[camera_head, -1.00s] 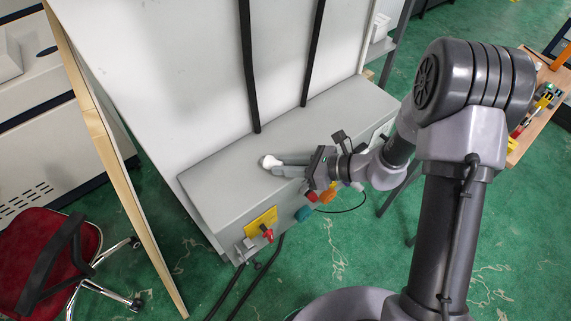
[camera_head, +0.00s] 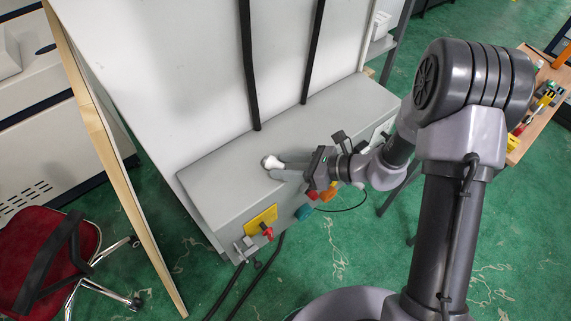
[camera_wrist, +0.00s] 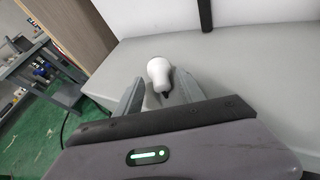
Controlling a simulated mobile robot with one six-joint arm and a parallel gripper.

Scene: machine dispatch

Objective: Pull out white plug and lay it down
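The white plug (camera_head: 270,162) is over the grey top of the machine's box, at the end of my gripper. In the wrist view the plug (camera_wrist: 159,72) has a rounded white body and a dark narrow end pointing back toward my gripper. My gripper (camera_head: 273,167) reaches in from the right, low over the box top. Its two fingers (camera_wrist: 160,80) stand apart on either side of the plug, with a narrow gap showing beside it. The plug seems to lie on the box top, though its contact with the surface is hard to see.
A thin black cable (camera_head: 350,208) loops below my gripper. Two black cables run up the white panel (camera_head: 190,70). A red chair (camera_head: 48,250) stands at left.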

